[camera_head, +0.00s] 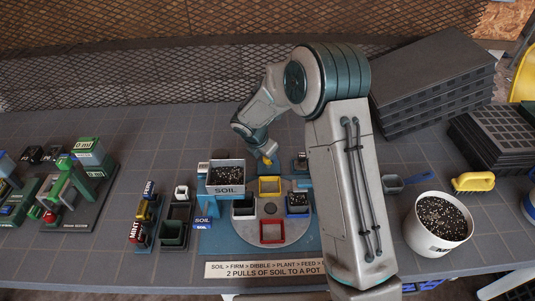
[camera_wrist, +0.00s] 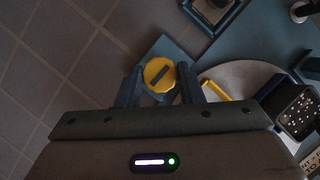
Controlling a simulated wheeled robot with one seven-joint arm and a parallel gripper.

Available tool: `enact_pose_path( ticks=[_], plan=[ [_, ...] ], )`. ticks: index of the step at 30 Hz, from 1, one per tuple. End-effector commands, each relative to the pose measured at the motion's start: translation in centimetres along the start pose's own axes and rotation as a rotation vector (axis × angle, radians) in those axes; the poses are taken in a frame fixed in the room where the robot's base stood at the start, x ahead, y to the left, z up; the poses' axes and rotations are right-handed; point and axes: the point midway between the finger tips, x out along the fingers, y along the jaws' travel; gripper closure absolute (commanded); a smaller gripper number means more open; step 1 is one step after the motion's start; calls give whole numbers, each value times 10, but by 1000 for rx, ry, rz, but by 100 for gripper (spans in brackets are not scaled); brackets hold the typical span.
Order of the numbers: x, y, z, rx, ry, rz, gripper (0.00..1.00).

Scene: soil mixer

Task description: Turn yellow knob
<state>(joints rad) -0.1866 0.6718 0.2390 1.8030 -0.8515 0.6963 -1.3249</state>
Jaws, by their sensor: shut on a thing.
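The yellow knob (camera_wrist: 159,74) shows in the wrist view as a round, ridged disc with a dark slot bar across its top. My gripper (camera_wrist: 160,85) has one finger on each side of the knob and is shut on it. In the head view, my arm reaches down from above to the yellow knob (camera_head: 267,160), which sits at the back of the soil mixer's blue base (camera_head: 318,195). The fingers are hard to make out in that view.
A round grey turntable with coloured square pots (camera_head: 270,186) and a bin marked SOIL (camera_head: 228,190) stand close in front. A white bucket of soil (camera_head: 440,245) and a yellow brush (camera_head: 473,181) are at the right. Stacked dark trays (camera_head: 430,105) stand behind right.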

Motion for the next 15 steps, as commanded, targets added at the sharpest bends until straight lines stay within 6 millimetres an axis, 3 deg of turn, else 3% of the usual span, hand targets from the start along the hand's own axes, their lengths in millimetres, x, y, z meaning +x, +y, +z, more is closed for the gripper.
enact_pose_path(
  ticks=[7, 8, 9, 10, 15],
  plan=[
    [-1, 1, 0, 1, -1, 3, 89],
    [-1, 1, 0, 1, -1, 3, 61],
    [-1, 1, 0, 1, -1, 3, 50],
    [-1, 1, 0, 1, -1, 3, 44],
    [0, 0, 0, 2, 0, 1, 44]
  ],
)
